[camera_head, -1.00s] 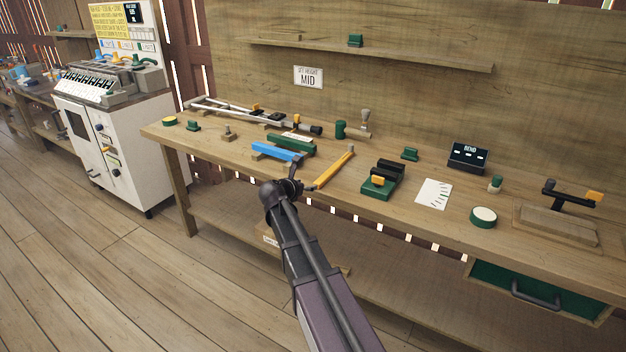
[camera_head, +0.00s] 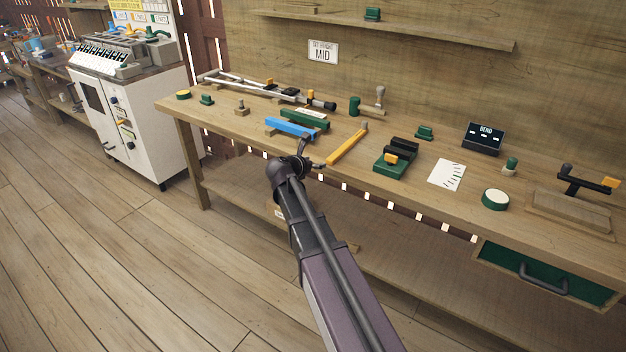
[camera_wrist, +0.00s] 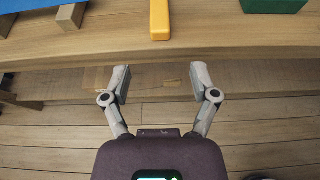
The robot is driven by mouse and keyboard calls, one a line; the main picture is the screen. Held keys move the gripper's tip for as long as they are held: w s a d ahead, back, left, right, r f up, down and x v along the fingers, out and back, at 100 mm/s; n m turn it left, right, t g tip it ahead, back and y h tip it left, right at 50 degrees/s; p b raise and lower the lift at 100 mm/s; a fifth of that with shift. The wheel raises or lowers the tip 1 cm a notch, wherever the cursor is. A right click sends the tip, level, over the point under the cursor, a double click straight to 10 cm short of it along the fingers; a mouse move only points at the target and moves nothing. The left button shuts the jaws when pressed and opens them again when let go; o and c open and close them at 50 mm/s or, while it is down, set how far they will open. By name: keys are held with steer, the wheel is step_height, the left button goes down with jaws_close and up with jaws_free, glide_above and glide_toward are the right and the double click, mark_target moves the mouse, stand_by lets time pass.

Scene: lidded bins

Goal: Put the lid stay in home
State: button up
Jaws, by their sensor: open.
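No thing in view is labelled as the lid stay, and I cannot tell for certain which one it is or where its home is. A yellow bar (camera_head: 347,147) with a small grey post at its far end lies on the workbench near the front edge. In the wrist view the yellow bar (camera_wrist: 159,20) points towards me, just beyond and between the fingertips. My gripper (camera_head: 305,156) is at the bench's front edge, left of the bar's near end. In the wrist view my gripper (camera_wrist: 160,80) is open and empty, apart from the bar.
A blue bar (camera_head: 291,128) and a green block (camera_head: 305,118) lie left of the yellow bar. A green-and-black fixture (camera_head: 395,158) stands to its right, beside a white card (camera_head: 446,174). Floor is open at left.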

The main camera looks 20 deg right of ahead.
steer(key=s+a+f+m+g+y, duration=0.2)
steer(key=s+a+f+m+y, duration=0.1)
steer(key=s+m, duration=0.5)
steer(key=s+a+f+m+g+y, duration=0.3)
steer(key=s+a+f+m+y, duration=0.1)
steer(key=s+m, duration=0.5)
steer(key=s+a+f+m+g+y, duration=0.3)
steer(key=s+m, duration=0.5)
steer(key=s, duration=0.3)
steer(key=shift+a+f+m+y, duration=0.3)
steer(key=shift+a+f, duration=0.45)
steer(key=shift+a, duration=0.2)
step_height(320, 180, up, 16)
steer(key=p, duration=1.6)
